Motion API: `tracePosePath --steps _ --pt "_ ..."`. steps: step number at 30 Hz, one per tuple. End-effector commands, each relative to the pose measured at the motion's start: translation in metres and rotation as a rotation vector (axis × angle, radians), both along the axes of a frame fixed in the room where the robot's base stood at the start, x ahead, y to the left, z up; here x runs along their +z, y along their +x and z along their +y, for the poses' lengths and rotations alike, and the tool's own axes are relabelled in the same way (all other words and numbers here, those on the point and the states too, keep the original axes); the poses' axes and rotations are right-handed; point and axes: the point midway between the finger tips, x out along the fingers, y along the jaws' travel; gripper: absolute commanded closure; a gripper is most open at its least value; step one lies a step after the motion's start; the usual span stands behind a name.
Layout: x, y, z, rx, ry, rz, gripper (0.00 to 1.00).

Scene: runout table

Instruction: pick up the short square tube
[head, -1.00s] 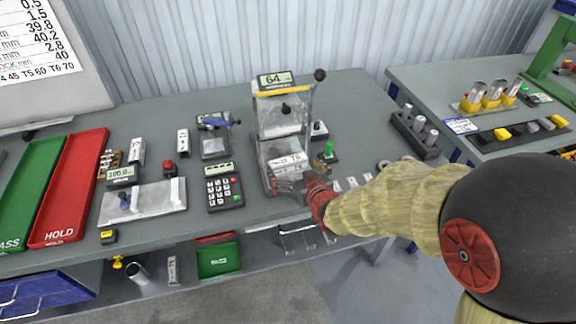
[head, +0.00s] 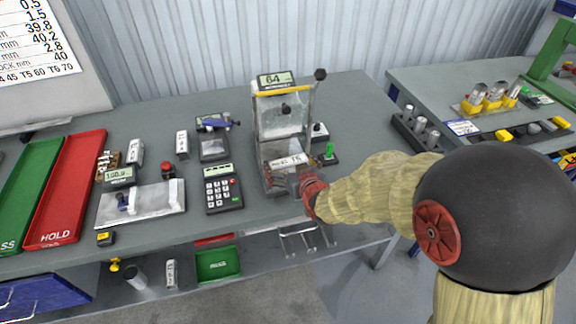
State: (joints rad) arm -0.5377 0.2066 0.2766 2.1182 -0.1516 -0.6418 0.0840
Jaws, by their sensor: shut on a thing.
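A pale, silvery piece with a printed label, which looks like the short square tube (head: 287,162), is at the low front part of the upright test stand (head: 283,120). My gripper (head: 291,184) is in front of the stand, right at that piece, and is shut on it. The fingers are small and dark here, and the red wrist and my arm partly cover them from the right. I cannot tell whether the piece touches the stand.
A keypad unit (head: 222,188) is on the left. A red HOLD tray (head: 68,190) lies further left. My arm hides the table's right front.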

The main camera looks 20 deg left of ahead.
Motion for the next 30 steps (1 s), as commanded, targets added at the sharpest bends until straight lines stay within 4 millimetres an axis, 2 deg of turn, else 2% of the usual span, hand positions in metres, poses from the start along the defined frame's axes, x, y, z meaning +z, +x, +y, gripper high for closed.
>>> tracePosePath --steps 9,19,23,26,30 --pt "0.0 0.0 0.0 0.0 0.001 -0.001 0.38" --pt "0.005 0.0 0.0 0.0 0.001 -0.002 0.38" --pt "0.017 0.001 0.0 0.0 0.001 -0.002 0.38" --pt "0.034 0.001 0.0 0.0 0.003 -0.004 0.38" --pt "0.059 -0.016 -0.01 0.0 0.003 -0.004 0.38"
